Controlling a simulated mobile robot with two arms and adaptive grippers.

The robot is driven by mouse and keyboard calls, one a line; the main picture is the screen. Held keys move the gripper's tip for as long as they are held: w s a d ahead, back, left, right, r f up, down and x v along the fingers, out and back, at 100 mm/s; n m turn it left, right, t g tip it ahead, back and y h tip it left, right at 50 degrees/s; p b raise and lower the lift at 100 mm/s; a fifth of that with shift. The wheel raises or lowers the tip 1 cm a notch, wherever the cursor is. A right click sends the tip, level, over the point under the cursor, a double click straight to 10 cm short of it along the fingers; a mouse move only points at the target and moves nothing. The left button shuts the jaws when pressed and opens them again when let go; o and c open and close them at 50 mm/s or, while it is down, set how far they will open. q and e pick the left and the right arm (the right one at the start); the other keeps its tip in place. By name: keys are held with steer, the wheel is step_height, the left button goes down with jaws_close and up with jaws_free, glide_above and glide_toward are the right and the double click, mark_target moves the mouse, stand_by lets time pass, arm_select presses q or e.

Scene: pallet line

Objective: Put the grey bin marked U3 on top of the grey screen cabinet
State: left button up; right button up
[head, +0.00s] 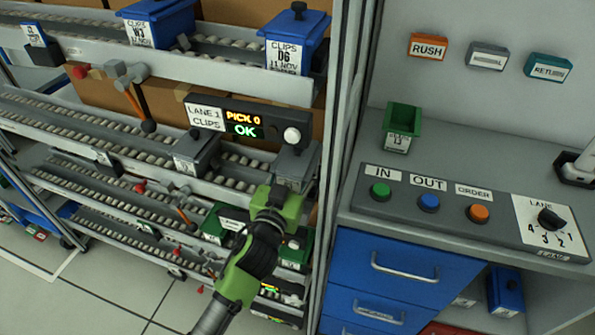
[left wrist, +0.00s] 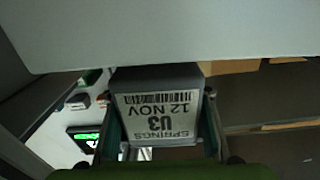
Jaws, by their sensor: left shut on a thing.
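My left gripper (head: 285,190) reaches up to the lane rack in the head view. It is shut on a grey bin (head: 298,164), which sits at the right end of the rack, just below and right of the display. In the left wrist view the bin's label (left wrist: 160,115) reads U3, SPRINGS, 12 NOV, upside down, with the fingers on both sides of it. I cannot tell whether the bin touches the rack. A dark display box (head: 243,121) reads PICK 0 and OK. No thing is clearly identifiable as the grey screen cabinet. My right gripper is not in view.
Another grey bin (head: 197,152) stands on the lane to the left. Blue bins, one marked D6 (head: 296,38), stand on the upper lane. A rack post (head: 340,120) stands close right of my gripper. The desk beyond holds a green bin (head: 402,127) and a button panel (head: 455,205).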

arm_select(q)
step_height(320, 180, up, 7)
steer(key=shift+f+p, duration=0.15)
steer(key=shift+p, duration=0.15)
steer(key=shift+s+a, duration=0.1)
steer(key=s+a+f+n+y, duration=0.1)
steer(key=s+a+n+y, duration=0.2)
steer(key=s+a, duration=1.4)
steer(key=a+y, duration=0.2)
steer(key=shift+a+f+n+t+y, duration=0.15)
steer(key=shift+n+t+y, duration=0.15)
steer(key=shift+t, duration=0.1)
steer(key=shift+w, duration=0.1)
